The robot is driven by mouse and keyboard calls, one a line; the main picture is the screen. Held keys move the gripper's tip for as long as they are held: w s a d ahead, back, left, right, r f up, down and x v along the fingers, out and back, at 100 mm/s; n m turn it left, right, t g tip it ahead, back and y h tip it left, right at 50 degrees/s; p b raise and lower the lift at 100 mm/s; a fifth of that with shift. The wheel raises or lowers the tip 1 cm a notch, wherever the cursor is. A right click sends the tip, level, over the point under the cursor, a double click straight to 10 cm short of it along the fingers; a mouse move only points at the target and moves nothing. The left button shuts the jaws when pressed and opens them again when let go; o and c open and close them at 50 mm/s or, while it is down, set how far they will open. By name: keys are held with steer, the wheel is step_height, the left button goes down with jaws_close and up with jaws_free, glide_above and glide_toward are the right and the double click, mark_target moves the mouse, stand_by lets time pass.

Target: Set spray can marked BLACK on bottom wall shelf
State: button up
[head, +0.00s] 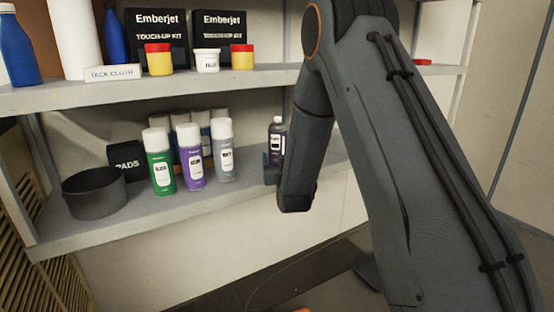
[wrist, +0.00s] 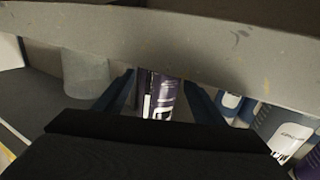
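Green (head: 159,162), purple (head: 191,157) and grey (head: 223,150) cans stand to the left, with more behind. A dark round bowl (head: 95,192) and a PADS box (head: 125,160) are further left. The upper shelf (head: 180,83) holds kits, pots and bottles above.

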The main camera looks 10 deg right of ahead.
steer(key=shift+o, duration=0.2)
steer(key=shift+s+r, duration=0.1)
steer(key=shift+r, duration=0.1)
steer(key=s+a+n+g, duration=0.1)
steer(key=s+g, duration=0.8)
steer(key=s, duration=1.4)
steer(key=s+a+f+g+y, duration=0.1)
steer(key=s+a+g, duration=0.3)
steer(key=s, duration=2)
steer(key=g, duration=0.5)
steer(key=shift+s+n, duration=0.3)
steer(key=shift+n, duration=0.1)
steer(key=shift+w+f, duration=0.1)
